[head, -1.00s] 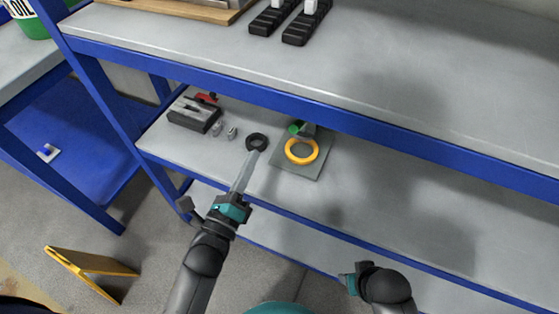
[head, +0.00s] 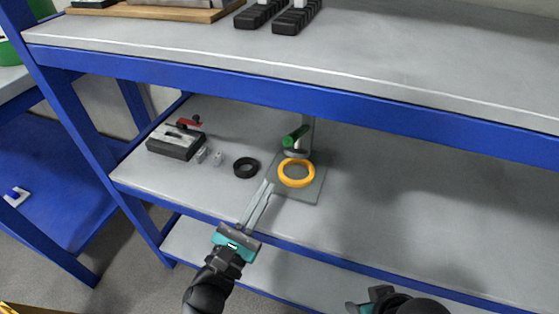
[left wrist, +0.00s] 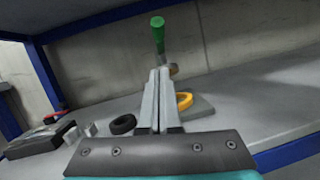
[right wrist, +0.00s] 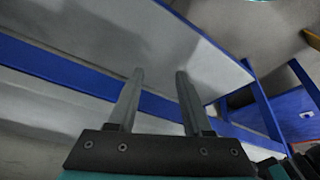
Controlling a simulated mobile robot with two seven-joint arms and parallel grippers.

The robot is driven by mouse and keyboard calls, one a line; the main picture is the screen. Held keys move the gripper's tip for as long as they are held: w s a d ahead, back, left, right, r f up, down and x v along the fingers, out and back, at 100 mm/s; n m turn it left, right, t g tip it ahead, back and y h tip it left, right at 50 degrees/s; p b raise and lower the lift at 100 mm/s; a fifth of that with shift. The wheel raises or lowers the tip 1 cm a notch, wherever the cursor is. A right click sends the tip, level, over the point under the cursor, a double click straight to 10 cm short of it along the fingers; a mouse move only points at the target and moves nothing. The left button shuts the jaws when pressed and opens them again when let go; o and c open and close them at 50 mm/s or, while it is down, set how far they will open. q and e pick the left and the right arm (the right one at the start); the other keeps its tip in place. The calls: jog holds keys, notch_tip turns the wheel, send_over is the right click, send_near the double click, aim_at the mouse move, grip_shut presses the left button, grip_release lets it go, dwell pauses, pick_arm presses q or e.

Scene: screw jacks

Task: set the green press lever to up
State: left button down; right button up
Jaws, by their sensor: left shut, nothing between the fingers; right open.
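The press has a grey base plate (head: 308,192), a grey post and a green lever (head: 296,135) beside the post. A yellow ring (head: 281,174) lies at the plate's middle. In the left wrist view the green lever (left wrist: 158,38) stands near upright above the fingertips; its lower end is hidden behind them. My left gripper (head: 270,187) is shut and empty, its tips at the plate's front left corner, short of the lever. It also shows in the left wrist view (left wrist: 160,75). My right gripper (right wrist: 160,75) is open and empty, below and right, away from the press.
The press stands on the middle shelf (head: 400,220) under a thick blue-edged upper shelf (head: 300,96). The shelf right of the press is clear.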

pick_arm(q)
jog(key=w+d+r, duration=0.3)
jog(key=w+r, duration=0.1)
jog(key=w, duration=0.1)
jog(key=shift+r+p, duration=0.3)
pick_arm(e)
jog(key=shift+f, duration=0.4)
